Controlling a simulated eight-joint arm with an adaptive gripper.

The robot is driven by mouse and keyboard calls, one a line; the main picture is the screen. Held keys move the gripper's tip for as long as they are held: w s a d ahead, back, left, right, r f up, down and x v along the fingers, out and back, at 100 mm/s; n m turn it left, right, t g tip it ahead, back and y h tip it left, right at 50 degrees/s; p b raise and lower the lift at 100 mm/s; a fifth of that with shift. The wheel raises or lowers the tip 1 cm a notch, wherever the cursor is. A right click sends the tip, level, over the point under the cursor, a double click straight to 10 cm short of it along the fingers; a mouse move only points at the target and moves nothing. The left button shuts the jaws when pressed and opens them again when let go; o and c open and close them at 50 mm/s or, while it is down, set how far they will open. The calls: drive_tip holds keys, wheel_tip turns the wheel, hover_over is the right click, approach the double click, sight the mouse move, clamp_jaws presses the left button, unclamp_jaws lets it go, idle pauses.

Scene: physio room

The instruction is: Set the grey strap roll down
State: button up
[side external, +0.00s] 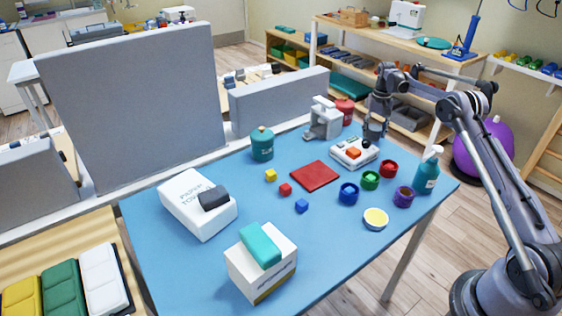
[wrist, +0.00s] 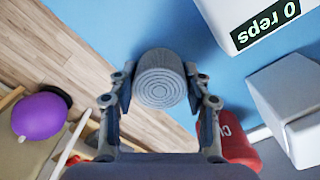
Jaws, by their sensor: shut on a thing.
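The grey strap roll (wrist: 158,82) shows in the wrist view with its spiral end facing the camera. My gripper (wrist: 160,100) is shut on it, with one finger on each side. In the side external view my gripper (side external: 375,130) is at the back right of the blue table (side external: 330,245), behind the white counter device. The roll is hard to make out there, and I cannot tell whether it touches the table. In the wrist view the table's edge passes close to the roll.
The white counter device (side external: 354,152), white clamp-like device (side external: 323,120) and red canister (side external: 344,109) stand near my gripper. Several coloured cups, a teal pump bottle (side external: 427,172) and a red mat (side external: 315,176) are farther forward. The front middle of the table is clear.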

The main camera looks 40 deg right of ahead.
sight(374, 128)
drive_tip(key=shift+f, duration=0.35)
drive_tip(key=o, duration=1.2)
drive_tip(key=shift+o, duration=0.2)
wheel_tip(374, 128, up, 12)
drive_tip(key=s+a+r+n+t, duration=0.2)
drive_tip(key=s+a+r, duration=0.1)
drive_tip(key=a+r, duration=0.55)
drive_tip(key=s+a+r+n+t, duration=0.1)
drive_tip(key=s+a+r+n, duration=0.15)
drive_tip(key=a+r, duration=0.6)
drive_tip(key=s+a+f+n+t, duration=0.1)
drive_tip(key=s+a+f+t, duration=0.1)
drive_tip(key=s+a+f, duration=0.3)
drive_tip(key=s+a+f+n+t, duration=0.2)
drive_tip(key=s+a+f, duration=0.4)
drive_tip(key=s+a, duration=0.6)
drive_tip(key=s, duration=0.5)
drive_tip(key=shift+a+f, duration=0.25)
drive_tip(key=shift+a, duration=0.15)
